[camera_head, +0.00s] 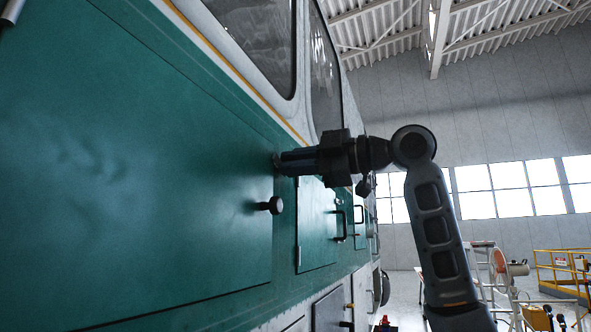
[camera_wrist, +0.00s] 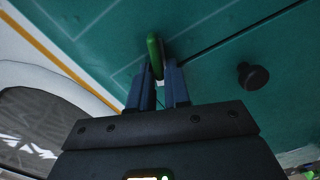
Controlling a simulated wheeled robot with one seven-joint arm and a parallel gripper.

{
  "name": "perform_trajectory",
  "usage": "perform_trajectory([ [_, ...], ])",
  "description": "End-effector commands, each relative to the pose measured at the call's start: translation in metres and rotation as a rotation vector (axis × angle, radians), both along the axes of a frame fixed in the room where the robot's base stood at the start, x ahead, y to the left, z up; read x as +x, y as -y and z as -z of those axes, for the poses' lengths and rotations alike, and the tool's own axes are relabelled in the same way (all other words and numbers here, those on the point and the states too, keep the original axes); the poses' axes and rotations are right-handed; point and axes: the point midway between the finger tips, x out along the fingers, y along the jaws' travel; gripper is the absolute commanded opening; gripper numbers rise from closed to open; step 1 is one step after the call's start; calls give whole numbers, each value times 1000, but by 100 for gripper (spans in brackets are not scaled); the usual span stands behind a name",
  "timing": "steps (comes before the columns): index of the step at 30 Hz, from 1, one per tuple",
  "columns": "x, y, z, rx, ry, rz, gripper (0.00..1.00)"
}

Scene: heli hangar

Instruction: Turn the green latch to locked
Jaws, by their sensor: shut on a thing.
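The green latch (camera_wrist: 154,52) shows in the wrist view as a rounded green bar on the teal helicopter side panel. My gripper (camera_wrist: 163,75) has its two blue-grey fingers on either side of the latch's lower end and is shut on it. In the head view, my gripper (camera_head: 281,162) reaches the panel from the right, and its fingertips meet the panel near the upper right edge of the large teal door (camera_head: 150,150). The latch is hidden there behind the fingers.
A dark round knob (camera_wrist: 252,76) sticks out of the panel beside my gripper, and it also shows in the head view (camera_head: 271,205), below the fingers. Black handles (camera_head: 340,226) sit farther along the side. A yellow railing (camera_head: 562,265) stands at the far right.

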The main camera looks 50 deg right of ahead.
Motion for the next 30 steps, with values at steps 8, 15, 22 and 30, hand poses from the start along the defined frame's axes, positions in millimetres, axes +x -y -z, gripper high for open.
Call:
perform_trajectory([
  [8, -1, -2, 7, -204, 71, -1, 0],
  [15, -1, -2, 9, -315, 111, -1, 0],
  [22, -1, -2, 9, -363, 128, -1, 0],
  [30, -1, -2, 9, -373, 131, -3, 0],
])
